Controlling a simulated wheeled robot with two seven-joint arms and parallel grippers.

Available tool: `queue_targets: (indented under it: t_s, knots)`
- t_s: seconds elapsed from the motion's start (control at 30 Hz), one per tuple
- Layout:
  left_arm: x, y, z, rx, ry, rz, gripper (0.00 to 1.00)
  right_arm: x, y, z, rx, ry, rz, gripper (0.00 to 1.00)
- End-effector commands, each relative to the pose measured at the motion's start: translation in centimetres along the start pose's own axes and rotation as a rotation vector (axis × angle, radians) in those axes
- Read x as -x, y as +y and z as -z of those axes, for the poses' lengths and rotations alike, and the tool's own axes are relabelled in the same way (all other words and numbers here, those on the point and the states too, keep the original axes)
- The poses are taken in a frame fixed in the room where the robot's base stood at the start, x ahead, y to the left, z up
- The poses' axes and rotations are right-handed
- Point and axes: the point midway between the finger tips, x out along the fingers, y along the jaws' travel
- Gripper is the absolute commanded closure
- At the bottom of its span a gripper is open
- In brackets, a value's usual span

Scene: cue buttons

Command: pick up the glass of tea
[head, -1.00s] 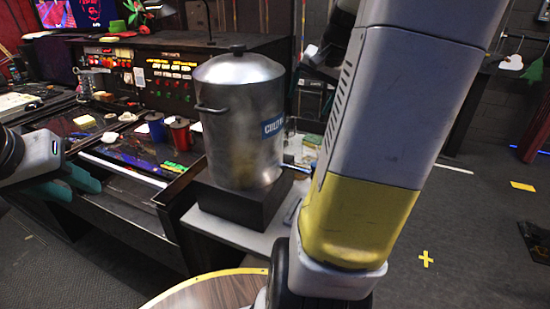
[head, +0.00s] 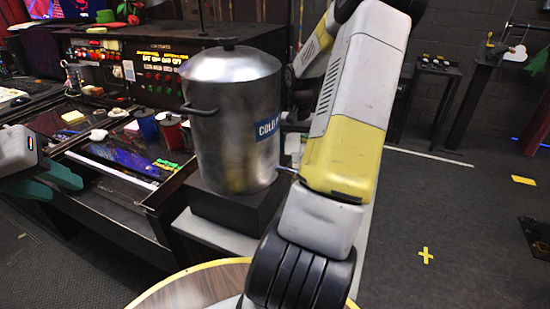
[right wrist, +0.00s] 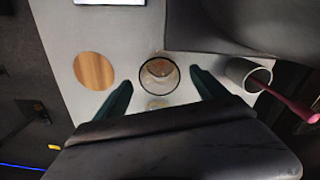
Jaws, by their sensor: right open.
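The glass of tea (right wrist: 159,76) shows from above in the right wrist view, a round rim with brownish liquid inside, standing on a pale grey surface (right wrist: 135,35). My right gripper (right wrist: 161,79) is open, with one green finger on each side of the glass and gaps between. In the head view the glass and the right gripper are hidden behind the big metal pot and my right arm. My left gripper (head: 50,184) is at the left edge of the head view, its teal fingers apart and empty.
A round wooden disc (right wrist: 94,71) lies left of the glass. A grey cup (right wrist: 240,70) with a pink-handled thing stands to the right. In the head view a tall metal pot (head: 228,125) stands on a black block (head: 235,205), beside a control desk (head: 105,165).

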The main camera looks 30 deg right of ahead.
Motion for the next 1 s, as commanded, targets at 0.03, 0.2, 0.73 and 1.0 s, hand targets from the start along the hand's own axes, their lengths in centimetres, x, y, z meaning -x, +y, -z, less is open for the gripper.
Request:
queue_targets:
  t_s: [0.03, 0.2, 0.73, 1.0]
  knots:
    - [0.0, 0.0, 0.0, 0.000, 0.000, 0.000, 0.64, -1.0, 0.0, -0.1, 0.000, -0.006, 0.002, 0.18]
    - [0.0, 0.0, 0.0, 0.000, 0.000, 0.000, 0.64, -3.2, 0.0, 0.0, 0.000, -0.003, 0.001, 0.18]
    - [0.0, 0.0, 0.0, 0.000, 0.000, 0.000, 0.64, -3.6, 0.0, 0.0, 0.000, -0.001, 0.000, 0.63]
    - [0.0, 0.0, 0.0, 0.000, 0.000, 0.000, 0.64, -3.6, 0.0, 0.1, 0.000, 0.000, 0.001, 0.92]
